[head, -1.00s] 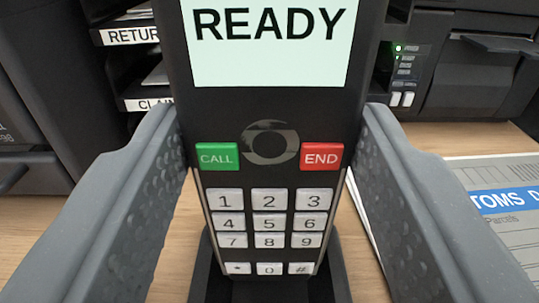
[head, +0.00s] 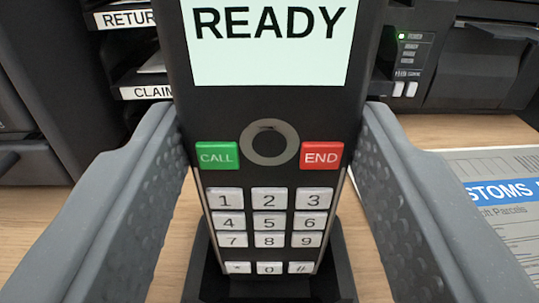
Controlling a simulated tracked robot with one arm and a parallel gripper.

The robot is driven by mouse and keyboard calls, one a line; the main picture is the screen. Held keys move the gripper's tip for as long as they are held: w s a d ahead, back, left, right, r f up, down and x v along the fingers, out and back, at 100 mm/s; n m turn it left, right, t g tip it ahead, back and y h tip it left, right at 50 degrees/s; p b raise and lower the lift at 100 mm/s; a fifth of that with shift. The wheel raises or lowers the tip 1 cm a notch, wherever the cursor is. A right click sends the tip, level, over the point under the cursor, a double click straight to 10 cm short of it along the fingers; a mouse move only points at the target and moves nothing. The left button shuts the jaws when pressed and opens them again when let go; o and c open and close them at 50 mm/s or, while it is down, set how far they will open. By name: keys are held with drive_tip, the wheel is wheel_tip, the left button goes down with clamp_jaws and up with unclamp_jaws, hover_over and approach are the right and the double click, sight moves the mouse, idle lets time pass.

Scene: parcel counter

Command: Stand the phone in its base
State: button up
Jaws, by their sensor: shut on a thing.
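The phone (head: 270,120) is black and upright, with a lit screen reading READY, green CALL and red END keys and a white keypad. My gripper (head: 272,135) is shut on the phone, one grey padded finger on each side. The black base (head: 325,285) shows behind and around the phone's lower end, at the bottom of the picture. I cannot tell whether the phone's foot is inside the base or just in front of or above it.
A rack with labelled trays (head: 127,18) stands behind on the left. A black printer (head: 470,70) with a green light stands at the back right. A customs form (head: 505,200) lies on the wooden counter (head: 425,130) at right.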

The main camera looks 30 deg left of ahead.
drive_tip(key=shift+f, duration=0.6)
drive_tip(key=o, duration=1.3)
drive_tip(key=shift+c, duration=0.2)
drive_tip(key=shift+s, duration=0.1)
drive_tip(key=p+v, duration=0.2)
drive_tip(key=v, duration=1.1)
drive_tip(key=shift+s+d, duration=0.2)
drive_tip(key=shift+s, duration=0.05)
